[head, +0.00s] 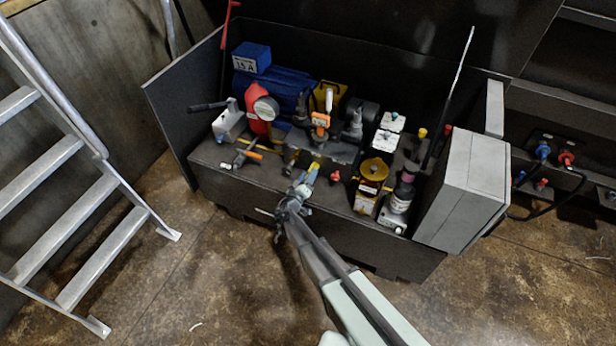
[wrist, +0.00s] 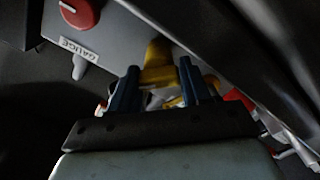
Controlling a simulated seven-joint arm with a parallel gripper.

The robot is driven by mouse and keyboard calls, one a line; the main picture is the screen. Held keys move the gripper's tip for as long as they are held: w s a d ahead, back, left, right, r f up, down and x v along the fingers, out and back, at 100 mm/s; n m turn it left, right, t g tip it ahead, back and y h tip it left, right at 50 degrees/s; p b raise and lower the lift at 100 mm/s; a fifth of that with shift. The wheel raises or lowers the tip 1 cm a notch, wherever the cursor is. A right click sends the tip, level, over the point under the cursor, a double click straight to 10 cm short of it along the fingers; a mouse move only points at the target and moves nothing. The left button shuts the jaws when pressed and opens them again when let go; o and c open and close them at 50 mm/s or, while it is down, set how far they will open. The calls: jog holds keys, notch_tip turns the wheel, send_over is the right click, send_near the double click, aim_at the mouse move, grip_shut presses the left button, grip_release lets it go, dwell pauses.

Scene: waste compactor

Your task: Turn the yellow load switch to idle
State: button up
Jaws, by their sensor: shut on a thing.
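The yellow load switch (head: 314,168) is on the front part of the dark machine bench, near its middle. My gripper (head: 306,184) reaches it from the front, with its fingertips at the switch. In the wrist view, the yellow switch (wrist: 157,54) shows between and just beyond the two dark blue fingers of my gripper (wrist: 158,72). The fingers are closed around its yellow handle. My fingers and gripper body hide the lower part of the switch, and its position marks cannot be read.
A red knob (head: 335,176) stands just right of the yellow switch. An orange-handled lever (head: 248,154) lies to the left. A blue motor (head: 278,86) is behind. A grey box (head: 462,190) bounds the right side, and a metal ladder (head: 60,200) stands left.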

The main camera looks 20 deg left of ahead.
jog(key=o, duration=1)
jog(key=shift+c, duration=0.2)
jog(key=shift+s, duration=0.15)
jog(key=s, duration=1.3)
jog(key=shift+s, duration=0.25)
